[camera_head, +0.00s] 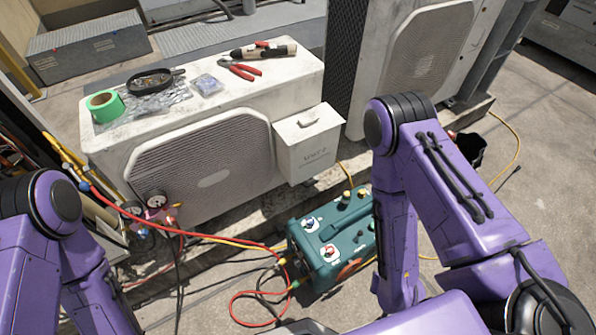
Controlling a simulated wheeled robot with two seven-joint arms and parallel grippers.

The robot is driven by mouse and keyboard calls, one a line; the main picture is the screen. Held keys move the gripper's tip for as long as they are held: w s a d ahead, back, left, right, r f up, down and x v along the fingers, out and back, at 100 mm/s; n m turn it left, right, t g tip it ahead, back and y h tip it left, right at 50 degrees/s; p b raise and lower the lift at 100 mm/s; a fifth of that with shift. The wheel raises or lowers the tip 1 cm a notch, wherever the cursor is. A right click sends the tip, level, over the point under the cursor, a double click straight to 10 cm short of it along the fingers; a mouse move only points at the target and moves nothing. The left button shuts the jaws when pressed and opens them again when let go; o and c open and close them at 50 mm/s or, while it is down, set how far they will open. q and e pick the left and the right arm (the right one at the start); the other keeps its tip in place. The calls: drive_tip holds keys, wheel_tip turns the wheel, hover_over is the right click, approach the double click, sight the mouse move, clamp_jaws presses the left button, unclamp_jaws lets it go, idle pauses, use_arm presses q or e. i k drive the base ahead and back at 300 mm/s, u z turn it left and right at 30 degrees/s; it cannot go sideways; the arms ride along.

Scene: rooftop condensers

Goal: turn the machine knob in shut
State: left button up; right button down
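The teal machine (345,232) sits on the ground in front of the condenser, partly hidden by my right arm. Its top has a blue knob (310,224) on a white plate and a red knob (328,250) on another white plate. Darker fittings with yellowish parts stand toward its back. Labels are too small to read, so I cannot tell which knob is marked in or how far either is turned. My purple arms show at both sides, but neither gripper is in view.
Red and yellow hoses (245,294) run from the gauges (155,199) to the machine's left end. A white condenser (205,165) stands behind, with green tape (104,106) and red-handled pliers (240,69) on top. A dark object (470,150) lies behind my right arm. Ground at right is mostly clear.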

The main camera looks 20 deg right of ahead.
sight(310, 222)
drive_tip(key=k, duration=0.55)
drive_tip(key=z, duration=1)
drive_tip(key=i, duration=0.85)
drive_tip(key=z, duration=0.15)
